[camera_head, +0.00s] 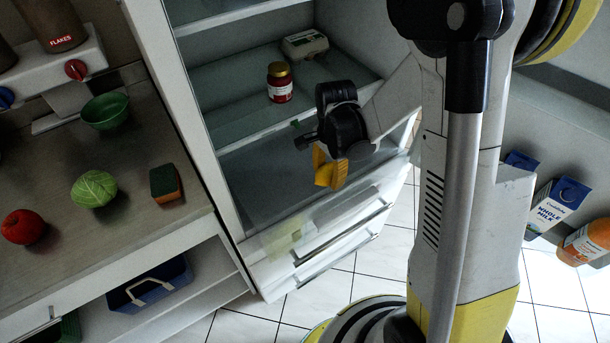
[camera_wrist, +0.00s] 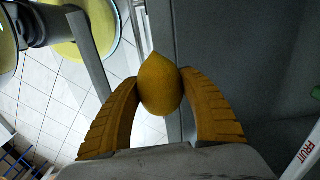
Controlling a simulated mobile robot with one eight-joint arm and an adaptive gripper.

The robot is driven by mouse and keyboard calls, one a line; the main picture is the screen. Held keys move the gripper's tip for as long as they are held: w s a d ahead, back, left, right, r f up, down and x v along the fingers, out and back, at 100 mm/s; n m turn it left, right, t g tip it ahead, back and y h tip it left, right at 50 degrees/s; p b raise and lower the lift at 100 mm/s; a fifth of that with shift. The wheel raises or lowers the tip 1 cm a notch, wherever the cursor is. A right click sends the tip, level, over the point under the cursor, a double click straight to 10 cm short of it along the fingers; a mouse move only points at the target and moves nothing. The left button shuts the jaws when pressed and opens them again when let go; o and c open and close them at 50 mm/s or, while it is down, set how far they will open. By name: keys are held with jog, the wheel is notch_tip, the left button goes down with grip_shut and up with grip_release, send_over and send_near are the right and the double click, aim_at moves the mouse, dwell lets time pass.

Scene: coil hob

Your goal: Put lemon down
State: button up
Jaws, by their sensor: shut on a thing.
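The lemon (camera_wrist: 160,86) is yellow and sits between the two ribbed yellow fingers of my gripper (camera_wrist: 158,92) in the wrist view. The fingers touch it on both sides, and its pointed end faces away from the palm. In the head view my gripper (camera_head: 328,170) is at the open front of the fridge, over the lower drawer area. The lemon cannot be told apart from the yellow fingers there. What lies directly beneath the lemon is not clear.
A cabbage (camera_head: 94,188), sponge (camera_head: 166,182), green bowl (camera_head: 105,111) and red fruit (camera_head: 23,227) are on the left counter (camera_head: 120,235). A milk carton (camera_head: 556,205) is at right.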

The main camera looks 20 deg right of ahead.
aim_at(326, 196)
jog(key=shift+f, duration=0.5)
jog(key=shift+m, duration=0.3)
notch_tip(326, 196, down, 9)
jog(key=b, duration=0.4)
jog(key=shift+f+b, duration=0.2)
jog(key=shift+b, duration=0.15)
jog(key=shift+f, duration=0.2)
jog(key=o, duration=1.2)
jog(key=shift+o, duration=0.2)
